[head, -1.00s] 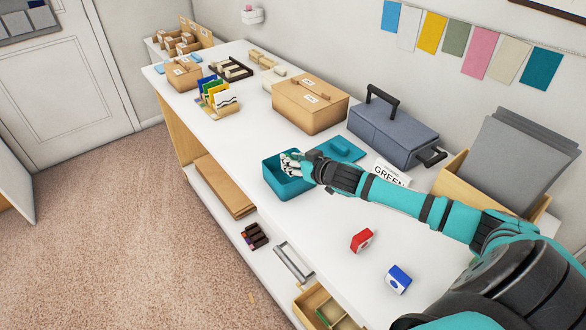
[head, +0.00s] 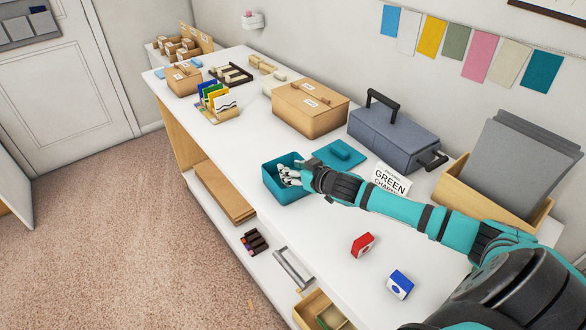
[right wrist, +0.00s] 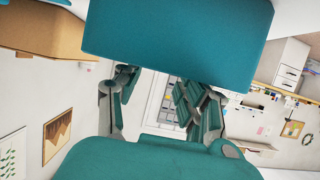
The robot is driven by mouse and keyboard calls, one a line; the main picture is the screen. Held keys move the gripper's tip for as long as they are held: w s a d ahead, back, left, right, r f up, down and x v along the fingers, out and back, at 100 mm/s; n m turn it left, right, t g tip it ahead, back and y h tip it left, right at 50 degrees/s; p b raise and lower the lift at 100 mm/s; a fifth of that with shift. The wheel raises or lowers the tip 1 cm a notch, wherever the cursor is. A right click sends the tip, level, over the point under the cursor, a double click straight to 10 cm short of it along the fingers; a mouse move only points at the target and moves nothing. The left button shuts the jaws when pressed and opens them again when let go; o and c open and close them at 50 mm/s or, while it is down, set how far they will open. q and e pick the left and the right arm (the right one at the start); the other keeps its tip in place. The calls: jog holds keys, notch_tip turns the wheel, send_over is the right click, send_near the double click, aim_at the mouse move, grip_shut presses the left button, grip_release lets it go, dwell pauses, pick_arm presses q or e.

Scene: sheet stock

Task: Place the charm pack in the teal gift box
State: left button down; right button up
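The teal gift box (head: 272,184) stands open on the white worktop near its front edge. Its teal lid (head: 341,155) lies behind it. My right gripper (head: 289,176) reaches over the box's right wall, with its pale fingers inside the opening. In the right wrist view its fingers (right wrist: 160,100) stand apart with nothing visible between them. A card (head: 391,181) reading "GREEN" and a partly hidden second word stands behind my forearm. I cannot make out a green pack; the box's inside is partly hidden by the fingers. My left gripper is not in view.
A red pack (head: 362,245) and a blue pack (head: 399,284) stand right of the box. A cardboard box (head: 309,108), a grey-blue toolbox (head: 393,135) and a wooden bin (head: 455,188) with grey sheets line the back. The worktop's front edge is close to the gift box.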

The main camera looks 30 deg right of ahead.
jog(key=shift+r, duration=0.2)
jog(key=v, duration=1.2)
jog(key=shift+r+b, duration=0.3)
jog(key=shift+r, duration=0.1)
